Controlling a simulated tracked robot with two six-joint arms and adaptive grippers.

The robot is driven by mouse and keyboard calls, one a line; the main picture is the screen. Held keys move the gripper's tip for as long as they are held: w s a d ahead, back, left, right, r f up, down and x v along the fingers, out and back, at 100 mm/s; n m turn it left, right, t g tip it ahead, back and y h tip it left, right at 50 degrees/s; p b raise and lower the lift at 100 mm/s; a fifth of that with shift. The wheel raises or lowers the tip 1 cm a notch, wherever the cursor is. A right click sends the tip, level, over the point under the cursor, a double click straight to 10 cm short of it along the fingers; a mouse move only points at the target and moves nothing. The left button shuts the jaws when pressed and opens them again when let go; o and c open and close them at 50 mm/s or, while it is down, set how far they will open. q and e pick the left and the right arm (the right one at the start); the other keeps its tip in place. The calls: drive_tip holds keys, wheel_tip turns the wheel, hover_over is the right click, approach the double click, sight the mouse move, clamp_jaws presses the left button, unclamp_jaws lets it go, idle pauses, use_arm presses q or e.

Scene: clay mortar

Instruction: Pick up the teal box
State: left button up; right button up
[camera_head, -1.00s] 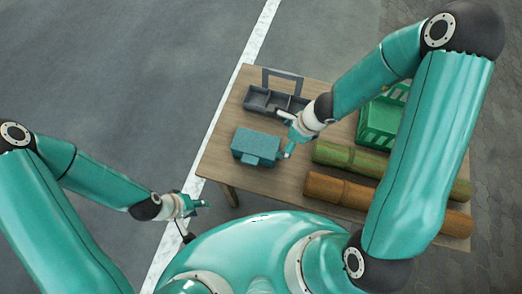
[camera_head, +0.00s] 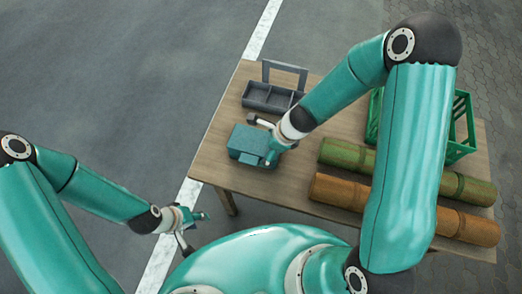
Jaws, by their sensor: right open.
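The teal box (camera_head: 243,142) sits on the wooden table near its left edge. My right gripper (camera_head: 260,140) is open at the right end of the box. One finger shows beyond the far side and the other at the near right corner. The gripper covers part of the box, and I cannot tell whether the fingers touch it. My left gripper (camera_head: 196,228) is off the table at the lower left, away from the box, with its fingers apart and empty.
A grey divided tray (camera_head: 262,103) with a raised handle stands behind the box. To the right lie a green cylinder (camera_head: 346,155) and an orange-brown cylinder (camera_head: 338,192). A green crate (camera_head: 460,148) is partly hidden by my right arm. The wooden table (camera_head: 222,170) is bare left of the box.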

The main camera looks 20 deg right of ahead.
drive_tip(key=shift+a+f, duration=0.15)
drive_tip(key=shift+f, duration=0.25)
drive_tip(key=shift+r, duration=0.1)
drive_tip(key=c, duration=1.1)
drive_tip(key=shift+r, duration=0.15)
